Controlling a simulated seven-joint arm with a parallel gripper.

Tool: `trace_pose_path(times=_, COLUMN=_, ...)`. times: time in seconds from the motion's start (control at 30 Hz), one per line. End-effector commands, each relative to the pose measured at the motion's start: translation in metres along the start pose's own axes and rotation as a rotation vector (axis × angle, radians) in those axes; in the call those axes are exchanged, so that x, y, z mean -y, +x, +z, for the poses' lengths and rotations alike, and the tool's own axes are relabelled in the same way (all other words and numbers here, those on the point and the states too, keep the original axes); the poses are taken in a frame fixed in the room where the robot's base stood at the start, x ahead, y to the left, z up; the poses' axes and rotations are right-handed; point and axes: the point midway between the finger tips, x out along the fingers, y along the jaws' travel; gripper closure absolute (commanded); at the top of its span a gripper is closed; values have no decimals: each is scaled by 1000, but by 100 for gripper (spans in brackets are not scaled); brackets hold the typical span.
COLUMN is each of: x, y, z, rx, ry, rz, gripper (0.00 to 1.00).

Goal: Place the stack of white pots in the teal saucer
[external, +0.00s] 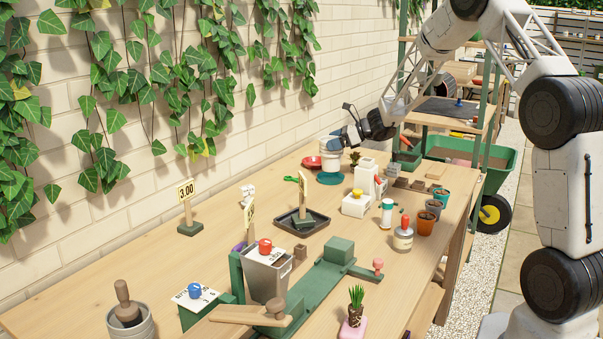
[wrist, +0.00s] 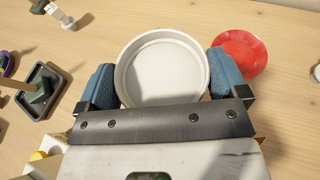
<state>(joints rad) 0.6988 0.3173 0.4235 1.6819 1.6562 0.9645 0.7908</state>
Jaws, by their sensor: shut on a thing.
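The stack of white pots (external: 330,151) is upright at the far end of the table in the external view. In the wrist view its round open top (wrist: 162,68) lies between two blue finger pads. My gripper (external: 343,134) is shut on the stack; its fingers also show in the wrist view (wrist: 160,82). The teal saucer (external: 330,179) lies directly below the stack in the external view. I cannot tell whether the stack's base touches it. In the wrist view the pots hide nearly all of the saucer.
A red saucer (external: 311,162) lies beside the teal one, also in the wrist view (wrist: 239,53). A small plant (external: 354,159) and a white box (external: 355,204) stand close by. A black tray (external: 301,221) is nearer.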

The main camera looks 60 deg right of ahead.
Motion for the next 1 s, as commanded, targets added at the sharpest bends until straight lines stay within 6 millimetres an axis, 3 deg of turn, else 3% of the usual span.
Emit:
trace_pose_path(times=0.4, x=0, y=13, z=-32, rx=0, ry=1, rz=0, gripper=49)
trace_pose_path(times=0.9, x=0, y=15, z=-37, rx=0, ry=0, rz=0, gripper=49)
trace_pose_path(times=0.93, x=0, y=15, z=-37, rx=0, ry=0, rz=0, gripper=5)
trace_pose_path(times=1.0, x=0, y=15, z=-37, rx=0, ry=0, rz=0, gripper=0)
